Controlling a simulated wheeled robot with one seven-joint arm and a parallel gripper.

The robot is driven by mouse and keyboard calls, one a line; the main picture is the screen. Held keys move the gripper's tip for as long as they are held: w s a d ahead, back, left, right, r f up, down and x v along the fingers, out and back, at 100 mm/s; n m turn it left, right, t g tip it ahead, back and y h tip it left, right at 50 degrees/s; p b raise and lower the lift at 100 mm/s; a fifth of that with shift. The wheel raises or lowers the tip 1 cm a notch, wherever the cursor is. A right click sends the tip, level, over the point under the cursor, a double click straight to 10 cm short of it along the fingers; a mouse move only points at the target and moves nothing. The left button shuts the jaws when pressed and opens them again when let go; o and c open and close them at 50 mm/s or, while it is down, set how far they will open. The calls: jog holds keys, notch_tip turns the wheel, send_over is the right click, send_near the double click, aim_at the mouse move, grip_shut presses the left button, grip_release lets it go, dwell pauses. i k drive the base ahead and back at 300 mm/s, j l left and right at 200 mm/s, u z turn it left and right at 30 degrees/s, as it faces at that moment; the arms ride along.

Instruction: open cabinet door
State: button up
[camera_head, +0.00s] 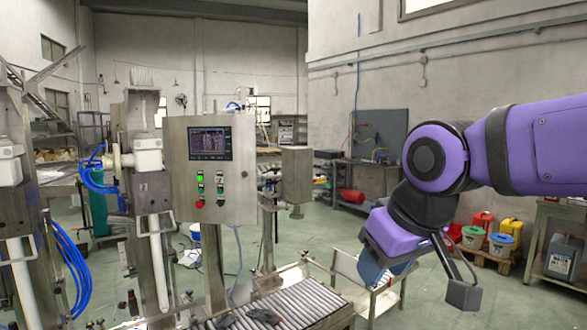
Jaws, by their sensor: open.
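A grey steel control cabinet (212,168) stands left of centre on a post. Its front has a dark screen, with green, white and red buttons below. A small handle or latch sits near the right edge, and the front looks closed. I cannot tell for sure whether this is the cabinet of the task. My gripper (415,278) hangs from my purple and black arm at the right, pointing down.
A roller conveyor (290,308) lies below the cabinet. A metal-framed cart (376,296) stands behind my gripper. White and steel machinery (147,160) with blue hoses fills the left. Coloured containers (473,236) and a workbench (567,225) are at the right. Green floor shows between them.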

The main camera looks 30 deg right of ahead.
aim_at(240, 196)
jog(key=i+l, duration=0.1)
jog(key=l, duration=0.15)
jog(key=i+l+z, duration=0.15)
jog(key=i+j, duration=0.1)
jog(key=i, duration=1)
jog(key=i+z, duration=0.1)
jog(key=i, duration=1.05)
